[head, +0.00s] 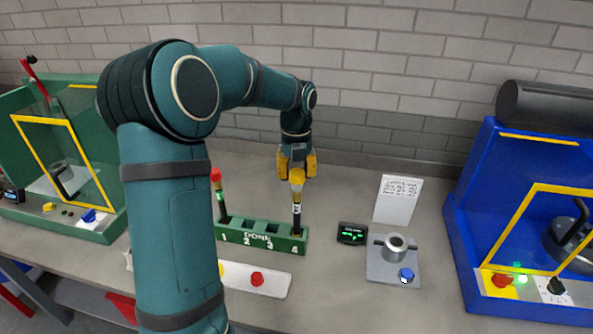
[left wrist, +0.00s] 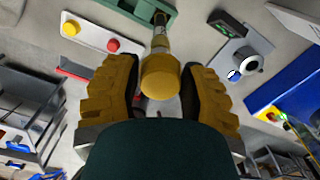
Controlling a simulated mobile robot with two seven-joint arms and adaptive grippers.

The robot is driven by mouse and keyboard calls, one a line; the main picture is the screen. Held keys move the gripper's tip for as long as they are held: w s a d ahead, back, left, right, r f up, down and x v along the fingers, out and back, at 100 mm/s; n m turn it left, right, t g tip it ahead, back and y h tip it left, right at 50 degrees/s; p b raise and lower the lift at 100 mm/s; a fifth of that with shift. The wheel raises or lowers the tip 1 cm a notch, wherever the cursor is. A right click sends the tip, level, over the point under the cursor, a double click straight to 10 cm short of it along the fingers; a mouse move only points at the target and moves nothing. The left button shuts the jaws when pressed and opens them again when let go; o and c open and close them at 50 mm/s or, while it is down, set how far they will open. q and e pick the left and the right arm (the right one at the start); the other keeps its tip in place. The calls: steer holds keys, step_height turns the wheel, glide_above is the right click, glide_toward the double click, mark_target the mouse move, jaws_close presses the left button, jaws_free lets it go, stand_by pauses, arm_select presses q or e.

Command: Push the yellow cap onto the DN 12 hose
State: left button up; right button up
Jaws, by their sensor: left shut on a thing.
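The yellow cap (head: 297,175) sits at the top of a dark hose with white markings (head: 296,211), which stands upright in the right-hand end of the green rack (head: 262,239). In the left wrist view the yellow cap (left wrist: 161,77) is between my yellow fingers, with the hose (left wrist: 160,38) running away behind it. My left gripper (head: 297,168) is above the rack, pointing down, shut on the cap. How deep the cap sits on the hose cannot be seen. My right gripper is not in view.
A red-capped hose (head: 217,190) stands in slot 1. A white tray (head: 275,282) with a yellow and a red cap or button lies in front. To the right are a small display (head: 352,233), a metal fixture (head: 394,272), a white card (head: 398,199) and a blue machine (head: 480,215).

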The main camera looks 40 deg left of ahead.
arm_select(q)
steer(key=shift+f, duration=0.2)
steer(key=shift+f+b, duration=0.8)
steer(key=shift+f, duration=0.5)
steer(key=o, duration=0.8)
steer(key=shift+r, duration=0.1)
steer(key=shift+c, duration=0.2)
step_height(320, 180, up, 12)
